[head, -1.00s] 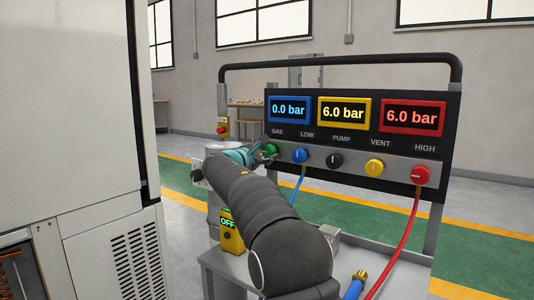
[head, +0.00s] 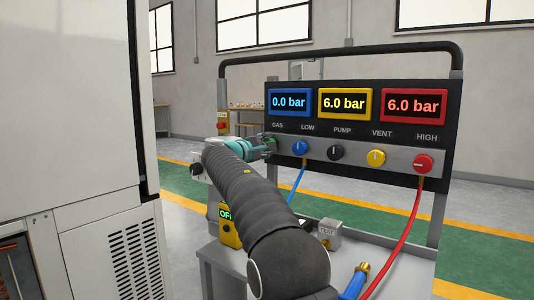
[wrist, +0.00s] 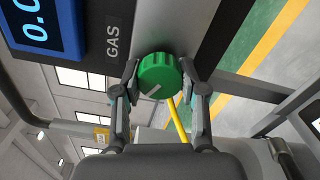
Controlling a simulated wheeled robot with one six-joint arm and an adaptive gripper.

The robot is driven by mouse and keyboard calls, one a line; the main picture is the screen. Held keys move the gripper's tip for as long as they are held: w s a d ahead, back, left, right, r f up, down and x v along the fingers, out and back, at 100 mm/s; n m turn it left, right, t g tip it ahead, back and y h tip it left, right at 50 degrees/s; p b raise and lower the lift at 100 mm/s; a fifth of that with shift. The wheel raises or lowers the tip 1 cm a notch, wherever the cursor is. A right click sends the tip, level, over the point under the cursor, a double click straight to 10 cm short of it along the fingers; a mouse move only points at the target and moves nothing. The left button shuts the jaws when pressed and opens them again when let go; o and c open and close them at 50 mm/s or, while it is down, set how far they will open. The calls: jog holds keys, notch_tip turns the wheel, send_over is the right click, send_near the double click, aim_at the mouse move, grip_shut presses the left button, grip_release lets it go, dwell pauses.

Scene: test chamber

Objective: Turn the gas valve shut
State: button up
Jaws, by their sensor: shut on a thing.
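The gas valve is a round green knob (wrist: 158,74) under the GAS label, at the left end of the panel's knob row. In the wrist view its white mark slants between the fingers. My gripper (wrist: 159,80) has one finger on each side of the knob and is shut on it. In the head view my gripper (head: 268,144) is at the panel's left end and hides most of the green knob. The blue display (head: 289,103) above reads 0.0 bar.
To the right on the panel are a blue knob (head: 300,148), a black knob (head: 336,153), a yellow knob (head: 376,158) and a red knob (head: 423,164). A red hose (head: 410,225) hangs down right. A white cabinet (head: 70,110) stands close at left.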

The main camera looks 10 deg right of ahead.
jog(key=m+b, duration=0.3)
jog(key=m, duration=0.3)
jog(key=shift+f+m+b, duration=0.15)
jog(key=shift+m+b, duration=0.15)
jog(key=shift+b, duration=0.05)
jog(key=m+b, duration=0.2)
jog(key=m, duration=0.3)
jog(key=shift+m, duration=0.3)
jog(key=o, duration=1.1)
jog(key=shift+o, duration=0.2)
jog(key=shift+s+a, duration=0.1)
jog(key=v, duration=1.1)
jog(key=shift+s+a, duration=0.25)
